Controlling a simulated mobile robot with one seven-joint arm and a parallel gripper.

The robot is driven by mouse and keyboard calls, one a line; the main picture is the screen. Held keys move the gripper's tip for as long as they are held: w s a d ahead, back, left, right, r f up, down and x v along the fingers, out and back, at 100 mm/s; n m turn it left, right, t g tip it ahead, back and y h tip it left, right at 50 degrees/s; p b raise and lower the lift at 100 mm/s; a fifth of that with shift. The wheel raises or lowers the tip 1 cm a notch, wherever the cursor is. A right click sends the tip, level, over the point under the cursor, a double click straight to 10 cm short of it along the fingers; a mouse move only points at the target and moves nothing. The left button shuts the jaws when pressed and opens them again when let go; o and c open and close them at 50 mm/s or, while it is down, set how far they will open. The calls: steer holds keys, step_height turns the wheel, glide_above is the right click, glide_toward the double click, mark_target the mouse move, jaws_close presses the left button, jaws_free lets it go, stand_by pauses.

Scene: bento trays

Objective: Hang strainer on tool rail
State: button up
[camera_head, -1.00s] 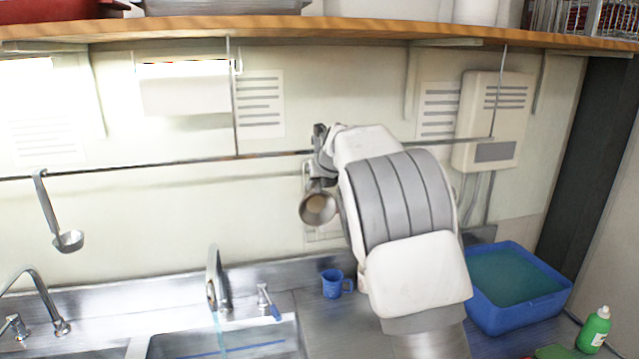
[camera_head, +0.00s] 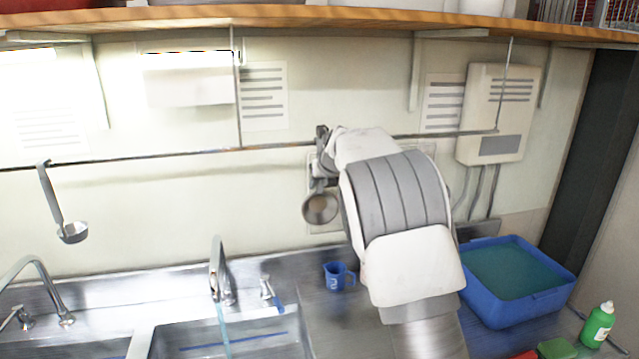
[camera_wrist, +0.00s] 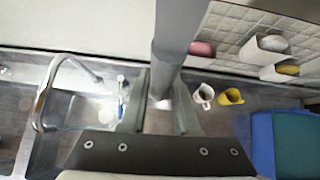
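The strainer (camera_head: 320,209), a small round metal bowl with a brownish inside, hangs below the end of my arm in the head view. Its short visible handle runs up to my gripper (camera_head: 320,165), which is partly hidden by my white and grey arm. The tool rail (camera_head: 190,153) is a thin dark bar along the wall; my gripper is close to it, and contact cannot be told. In the wrist view my gripper (camera_wrist: 161,118) shows two fingers apart, with a grey bar between or behind them. Whether they clamp the handle is unclear.
A ladle (camera_head: 58,205) hangs on the rail at the left. Below are a sink (camera_head: 225,340) with faucets, a blue measuring cup (camera_head: 338,276), a blue tub (camera_head: 515,285) and a green bottle (camera_head: 598,325). A wooden shelf (camera_head: 330,20) runs above.

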steer(key=o, duration=0.4)
steer(key=shift+s+r, duration=0.1)
steer(key=b+v, duration=0.2)
steer(key=v, duration=1.5)
steer(key=s+d+f+n+g, duration=0.1)
steer(key=s+d+n, duration=0.3)
steer(key=s+n, duration=0.4)
steer(key=s+d+f+n+g, duration=0.1)
steer(key=s+f+n, duration=0.3)
steer(key=s+n, duration=0.4)
steer(key=s+d+f+n+g+h+b, duration=0.1)
steer(key=s+f+n, duration=0.4)
steer(key=s+n, duration=0.3)
steer(key=s+d+f+n+h, duration=0.1)
steer(key=s+f+n, duration=0.4)
steer(key=s+n, duration=0.4)
steer(key=shift+s+f+g+b, duration=0.1)
steer(key=shift+s+g+b, duration=0.1)
steer(key=shift+s, duration=1.3)
steer(key=shift+s+f+g+b, duration=0.15)
steer(key=shift+s+g+b, duration=0.05)
steer(key=shift+s, duration=1.3)
